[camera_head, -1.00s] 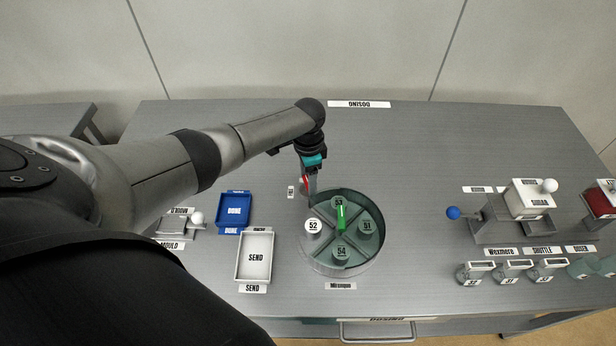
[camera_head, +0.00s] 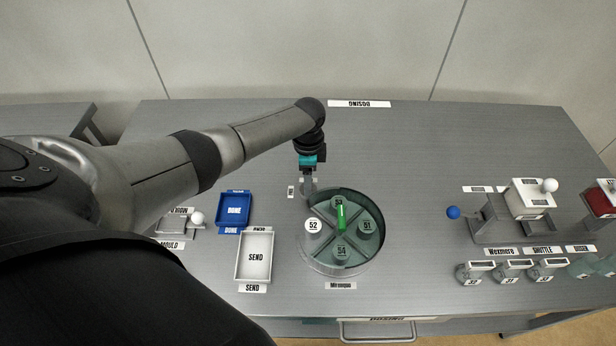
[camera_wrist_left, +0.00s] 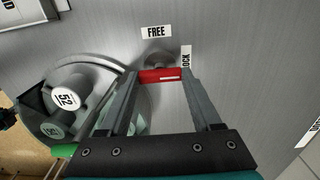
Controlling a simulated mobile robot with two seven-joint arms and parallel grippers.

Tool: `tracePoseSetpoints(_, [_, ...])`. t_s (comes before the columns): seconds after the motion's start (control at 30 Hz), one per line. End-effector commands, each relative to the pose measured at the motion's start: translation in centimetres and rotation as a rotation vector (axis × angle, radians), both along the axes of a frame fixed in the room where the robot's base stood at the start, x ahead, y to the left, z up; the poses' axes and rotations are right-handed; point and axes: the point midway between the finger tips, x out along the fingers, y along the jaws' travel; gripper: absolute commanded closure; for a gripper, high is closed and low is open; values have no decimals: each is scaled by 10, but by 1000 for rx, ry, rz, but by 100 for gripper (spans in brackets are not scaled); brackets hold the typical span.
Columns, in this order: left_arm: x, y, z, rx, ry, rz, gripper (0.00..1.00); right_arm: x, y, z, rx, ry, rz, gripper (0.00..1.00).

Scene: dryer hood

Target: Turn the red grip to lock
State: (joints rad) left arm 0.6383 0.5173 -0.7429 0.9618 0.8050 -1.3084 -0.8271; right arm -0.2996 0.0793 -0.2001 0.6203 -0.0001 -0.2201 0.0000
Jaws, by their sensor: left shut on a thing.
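The red grip (camera_wrist_left: 160,76) shows in the left wrist view between the two fingers of my left gripper (camera_wrist_left: 158,82), which is shut on it. It has a white mark on its face and sits in front of a round grey mount. A FREE label (camera_wrist_left: 157,31) lies above it, and a LOCK label (camera_wrist_left: 186,60), partly hidden by a finger, lies to its right. In the head view my left gripper (camera_head: 308,186) is at the back left rim of the round carousel (camera_head: 374,258), and it hides the grip there.
The carousel holds several numbered round pots and a green pointer (camera_head: 341,217). A blue DONE tray (camera_head: 221,222) and a white SEND tray (camera_head: 240,277) lie to its left. Jars and lever devices stand at the right. The table between is clear.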

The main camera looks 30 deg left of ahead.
Motion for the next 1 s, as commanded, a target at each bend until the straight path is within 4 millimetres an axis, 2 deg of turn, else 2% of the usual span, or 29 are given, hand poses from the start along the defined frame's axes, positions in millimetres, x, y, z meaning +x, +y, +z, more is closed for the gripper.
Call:
tracePoseSetpoints(0.13, [1,-1,1,0,-4,-7,91,0,0,0,0,0,0,100])
tracePoseSetpoints(0.17, [1,-1,1,0,-4,-6,32,0,0,0,0,0,0,100])
tracePoseSetpoints(0.4, [1,-1,0,0,-1,-4,5,0,0,0,0,0,0,100])
tracePoseSetpoints(1.0, [-2,-1,-1,0,7,46,5,0,-1,0,-1,0,0,100])
